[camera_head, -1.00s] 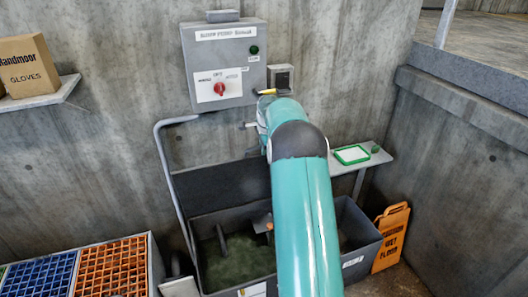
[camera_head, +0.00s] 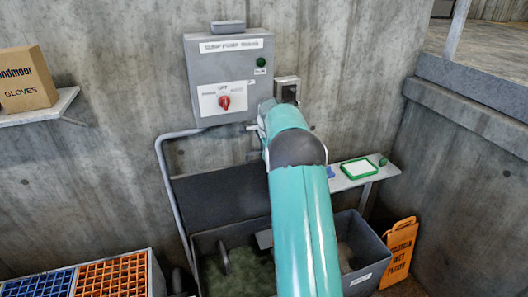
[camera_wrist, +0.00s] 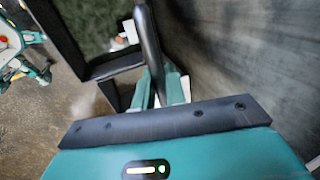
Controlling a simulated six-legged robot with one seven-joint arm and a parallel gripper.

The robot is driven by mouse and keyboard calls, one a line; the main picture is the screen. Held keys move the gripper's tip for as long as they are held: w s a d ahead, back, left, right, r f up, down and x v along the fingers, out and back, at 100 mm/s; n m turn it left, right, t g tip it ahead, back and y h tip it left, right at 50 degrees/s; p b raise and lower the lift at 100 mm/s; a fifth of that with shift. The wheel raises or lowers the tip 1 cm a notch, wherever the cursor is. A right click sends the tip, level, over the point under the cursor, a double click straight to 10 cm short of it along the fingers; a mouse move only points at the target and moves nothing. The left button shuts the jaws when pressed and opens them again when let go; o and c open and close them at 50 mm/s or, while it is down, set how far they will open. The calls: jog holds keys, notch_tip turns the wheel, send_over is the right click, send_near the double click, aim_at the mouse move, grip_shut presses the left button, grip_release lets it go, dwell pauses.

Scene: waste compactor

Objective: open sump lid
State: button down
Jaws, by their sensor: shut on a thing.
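The sump lid (camera_head: 222,192) is a dark panel standing steeply tilted up at the back of the grey sump tub, near the wall. The tub's greenish contents (camera_head: 238,272) are uncovered, and they also show in the wrist view (camera_wrist: 95,22). A grey tubular bar (camera_head: 163,165) rises at the lid's left and bends right over it toward my gripper. In the wrist view, my gripper (camera_wrist: 165,90) is shut on this dark bar (camera_wrist: 147,40).
A control box (camera_head: 229,75) with a red knob is on the wall just above. A shelf (camera_head: 365,175) with a green-framed tablet is at the right. An orange wet-floor sign (camera_head: 400,250) stands right of the tub. Coloured crates (camera_head: 110,280) are at lower left.

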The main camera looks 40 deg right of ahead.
jog(key=shift+s+d+f, duration=0.1)
jog(key=shift+s+d, duration=0.05)
jog(key=shift+d, duration=0.05)
jog(key=c, duration=1.6)
grip_release()
jog(key=shift+o, duration=0.2)
jog(key=shift+a, duration=0.1)
jog(key=v, duration=1.4)
